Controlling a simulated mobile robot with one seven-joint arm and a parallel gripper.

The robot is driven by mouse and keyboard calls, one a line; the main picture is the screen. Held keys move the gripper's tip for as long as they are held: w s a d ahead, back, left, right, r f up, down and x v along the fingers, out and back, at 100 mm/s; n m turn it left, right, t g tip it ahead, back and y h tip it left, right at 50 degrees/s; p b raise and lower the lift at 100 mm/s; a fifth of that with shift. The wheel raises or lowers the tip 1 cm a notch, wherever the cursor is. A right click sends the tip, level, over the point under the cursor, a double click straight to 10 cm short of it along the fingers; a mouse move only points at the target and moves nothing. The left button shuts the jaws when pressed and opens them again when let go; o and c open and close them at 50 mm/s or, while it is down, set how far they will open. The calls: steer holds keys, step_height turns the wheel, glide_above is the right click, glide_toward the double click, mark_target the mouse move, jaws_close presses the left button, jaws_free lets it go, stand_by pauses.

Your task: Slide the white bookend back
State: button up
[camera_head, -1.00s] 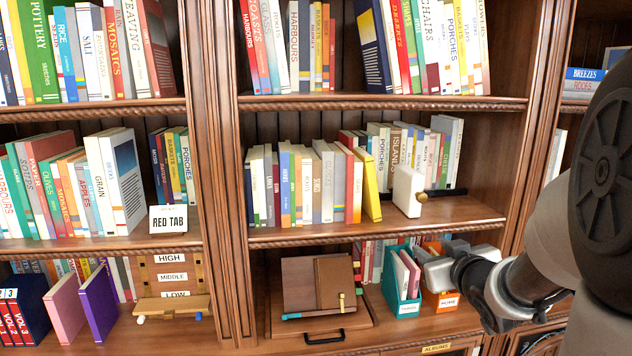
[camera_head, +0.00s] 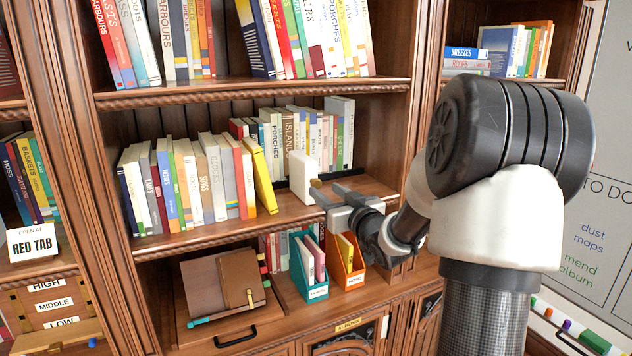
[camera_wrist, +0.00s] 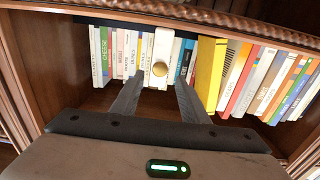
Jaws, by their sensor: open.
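The white bookend (camera_head: 302,174) stands upright on the middle shelf, in front of a back row of books and to the right of a leaning yellow book (camera_head: 263,177). In the wrist view the bookend (camera_wrist: 163,45) faces me with its round brass knob (camera_wrist: 159,69). My gripper (camera_head: 325,192) is at the shelf's front edge, close to the bookend. In the wrist view my gripper's (camera_wrist: 157,90) two fingers are spread, with the knob between and just beyond their tips. No contact is visible.
A front row of books (camera_head: 190,180) fills the shelf's left side. The shelf's right front (camera_head: 385,180) is bare. Below stand a teal file box (camera_head: 318,292), an orange file box (camera_head: 352,278) and a tilted brown folder (camera_head: 222,285). The upper shelf edge (camera_head: 250,91) runs above.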

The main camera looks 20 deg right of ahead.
mark_target(317, 184)
steer(key=w+p, duration=0.1)
steer(key=w, duration=0.6)
steer(key=shift+a, duration=0.1)
jaws_close()
